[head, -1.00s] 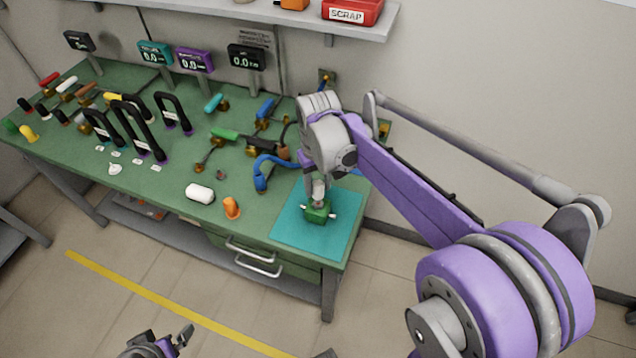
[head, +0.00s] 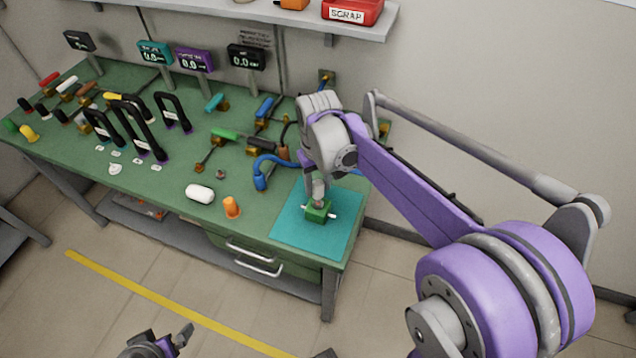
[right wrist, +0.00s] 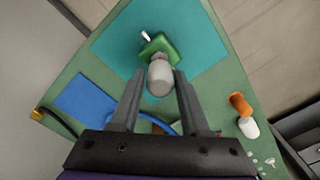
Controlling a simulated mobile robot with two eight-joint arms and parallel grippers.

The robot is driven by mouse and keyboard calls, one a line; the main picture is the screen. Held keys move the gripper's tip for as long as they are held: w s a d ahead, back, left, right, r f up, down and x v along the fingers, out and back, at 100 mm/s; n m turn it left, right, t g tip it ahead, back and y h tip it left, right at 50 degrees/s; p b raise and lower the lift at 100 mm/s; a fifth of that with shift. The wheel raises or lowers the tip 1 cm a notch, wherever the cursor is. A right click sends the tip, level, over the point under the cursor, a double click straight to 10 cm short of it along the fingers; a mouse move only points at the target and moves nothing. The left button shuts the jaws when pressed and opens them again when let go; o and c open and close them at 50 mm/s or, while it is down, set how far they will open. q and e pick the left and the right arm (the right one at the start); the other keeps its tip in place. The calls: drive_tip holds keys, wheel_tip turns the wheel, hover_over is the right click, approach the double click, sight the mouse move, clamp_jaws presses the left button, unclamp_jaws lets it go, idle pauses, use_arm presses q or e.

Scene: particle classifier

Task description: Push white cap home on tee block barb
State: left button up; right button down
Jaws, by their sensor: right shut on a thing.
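The green tee block (head: 317,214) sits on the teal mat (head: 286,228), with small white stubs out of its sides. In the right wrist view the block (right wrist: 158,48) lies just beyond my fingertips. My right gripper (head: 318,196) points down over the block. It is shut on the pale white cap (right wrist: 160,80), which shows between the fingers at the block's upper side. The cap appears to meet the block; how far it sits on the barb is hidden. My left gripper (head: 168,341) is low at the bottom edge, away from the bench, partly cut off.
An orange piece (head: 231,207) and a white capsule-shaped piece (head: 200,194) stand left of the mat. A blue curved hose (head: 262,178) lies behind them. Black handles, coloured fittings and small displays fill the bench's left and back. The mat around the block is clear.

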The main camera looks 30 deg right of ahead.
sight(318, 193)
drive_tip(key=shift+f+b, duration=1.1)
drive_tip(key=shift+f, duration=0.7)
drive_tip(key=shift+c, duration=1.5)
unclamp_jaws()
wheel_tip(318, 193, up, 11)
drive_tip(key=shift+f+p, duration=0.1)
drive_tip(key=shift+p, duration=0.4)
drive_tip(key=s+a+f+t+p, duration=0.1)
drive_tip(key=s+a+f+t, duration=0.1)
drive_tip(key=s, duration=0.5)
drive_tip(key=s+a+f+n+t+p, duration=0.1)
drive_tip(key=s+a+f+t, duration=0.2)
drive_tip(key=s+f, duration=0.3)
drive_tip(key=shift+s+a+f+p, duration=0.4)
drive_tip(key=shift+s+a, duration=0.5)
drive_tip(key=shift+s, duration=0.35)
